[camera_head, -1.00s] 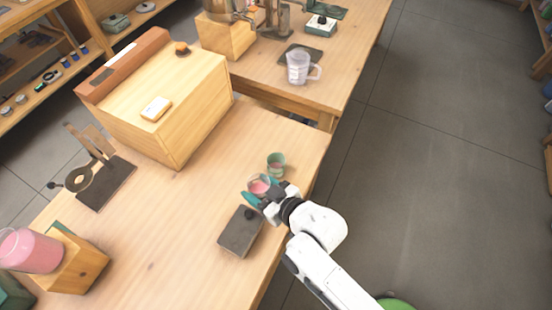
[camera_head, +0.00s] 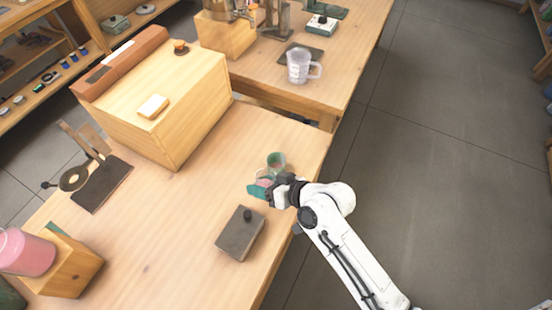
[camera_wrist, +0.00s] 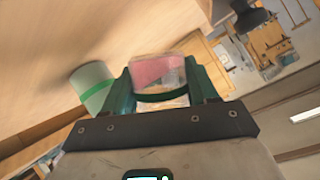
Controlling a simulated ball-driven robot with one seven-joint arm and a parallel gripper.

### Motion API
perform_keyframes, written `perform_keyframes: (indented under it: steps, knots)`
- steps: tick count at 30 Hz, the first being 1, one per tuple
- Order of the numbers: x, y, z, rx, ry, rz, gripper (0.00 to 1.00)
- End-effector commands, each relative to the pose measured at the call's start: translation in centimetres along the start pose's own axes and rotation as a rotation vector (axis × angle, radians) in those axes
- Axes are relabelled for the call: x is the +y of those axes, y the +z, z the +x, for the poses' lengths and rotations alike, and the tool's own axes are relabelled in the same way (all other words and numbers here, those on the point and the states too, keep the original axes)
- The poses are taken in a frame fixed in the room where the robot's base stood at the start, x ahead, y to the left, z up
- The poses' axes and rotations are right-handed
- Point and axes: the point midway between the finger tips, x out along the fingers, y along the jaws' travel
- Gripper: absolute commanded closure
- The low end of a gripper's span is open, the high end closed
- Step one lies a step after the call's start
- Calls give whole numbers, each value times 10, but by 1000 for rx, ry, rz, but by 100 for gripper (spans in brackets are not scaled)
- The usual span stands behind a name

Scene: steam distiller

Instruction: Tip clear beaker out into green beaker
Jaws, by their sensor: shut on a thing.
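The clear beaker (camera_wrist: 158,74) is between the green fingers of my gripper (camera_wrist: 160,97) in the wrist view, with pink liquid inside. The liquid surface lies slanted in that view. In the head view my gripper (camera_head: 262,189) is shut on the clear beaker, which is mostly hidden by the fingers and looks tilted. The green beaker (camera_head: 276,160) stands on the table just behind the gripper, its lower part partly covered. It also shows in the wrist view (camera_wrist: 92,84), left of the clear beaker, with a bright green band.
A dark plate with a black knob (camera_head: 240,236) lies in front of the gripper. A large wooden box (camera_head: 165,100) stands at the back left. A jar of pink liquid (camera_head: 26,253) is at the far left. The middle of the table is clear.

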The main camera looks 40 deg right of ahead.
Motion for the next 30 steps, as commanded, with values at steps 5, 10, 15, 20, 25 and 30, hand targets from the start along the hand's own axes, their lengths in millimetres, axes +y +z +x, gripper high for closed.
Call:
perform_keyframes:
  steps: [5, 10, 15, 20, 25, 30]
  knots:
    - [-2, -21, -9, -30, -31, 77, 74]
    - [-3, -40, -18, -62, -60, 150, 74]
    - [-2, -43, -18, -97, -91, 222, 74]
    - [-2, -44, -19, -117, -110, 264, 74]
    - [-1, -45, -19, -133, -124, 300, 74]
    - [0, -43, -18, -148, -139, 336, 74]
